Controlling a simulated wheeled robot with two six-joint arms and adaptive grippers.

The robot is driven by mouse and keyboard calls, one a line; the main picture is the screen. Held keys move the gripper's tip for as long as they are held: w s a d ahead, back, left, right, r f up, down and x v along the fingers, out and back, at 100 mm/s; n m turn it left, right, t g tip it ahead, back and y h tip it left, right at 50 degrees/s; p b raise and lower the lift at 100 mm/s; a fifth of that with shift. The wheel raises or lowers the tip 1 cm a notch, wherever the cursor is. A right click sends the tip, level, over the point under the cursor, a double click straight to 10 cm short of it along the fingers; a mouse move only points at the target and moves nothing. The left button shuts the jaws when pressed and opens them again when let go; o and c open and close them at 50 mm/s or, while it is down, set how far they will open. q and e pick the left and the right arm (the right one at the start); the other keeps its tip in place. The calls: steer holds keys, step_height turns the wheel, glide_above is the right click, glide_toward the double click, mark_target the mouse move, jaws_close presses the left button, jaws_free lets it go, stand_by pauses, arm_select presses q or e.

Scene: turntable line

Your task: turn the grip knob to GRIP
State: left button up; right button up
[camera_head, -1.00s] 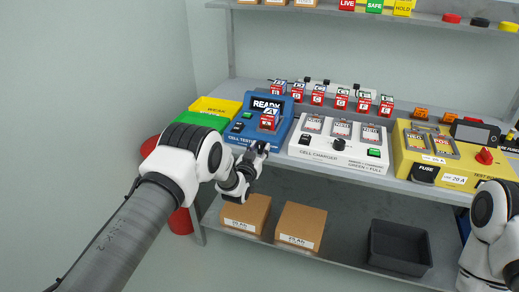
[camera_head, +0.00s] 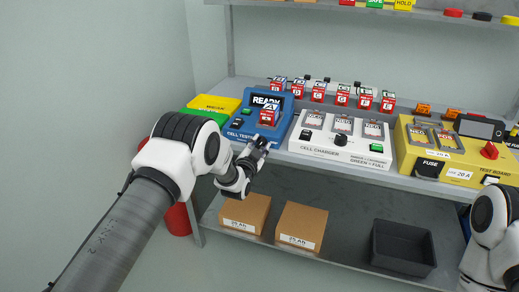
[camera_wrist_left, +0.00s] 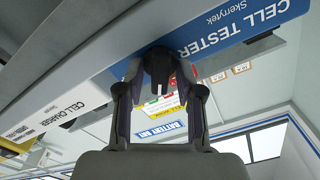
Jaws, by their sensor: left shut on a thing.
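The blue cell tester (camera_head: 272,104) stands at the left of the bench, its screen reading READY, with a red cell marked A in it. My left gripper (camera_head: 260,146) is at the tester's front lower edge. In the left wrist view its two fingers (camera_wrist_left: 160,84) are shut on a black knob (camera_wrist_left: 158,64), which I take as the grip knob. The fingers hide the knob's sides, and I cannot read any GRIP mark or its pointer. In the head view the knob is hidden by the gripper. Only white links of my right arm show; its gripper is out of view.
The white cell charger (camera_head: 333,150) stands right of the tester, and the yellow test board (camera_head: 461,175) is further right. Yellow and green bins (camera_head: 213,104) are at the left. Cardboard boxes (camera_head: 301,227) and an empty dark crate (camera_head: 403,249) are on the lower shelf.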

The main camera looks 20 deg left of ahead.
arm_select(q)
steer(key=m+b, duration=0.1)
steer(key=m, duration=0.2)
steer(key=shift+d+f+m+b, duration=0.1)
steer(key=shift+f+m+b, duration=0.1)
steer(key=shift+m+b, duration=0.2)
steer(key=shift+d+r+m+b, duration=0.15)
steer(key=shift+m+b, duration=0.15)
steer(key=shift+m, duration=0.7)
steer(key=shift+s+a, duration=0.1)
steer(key=shift+a, duration=0.1)
steer(key=o, duration=0.8)
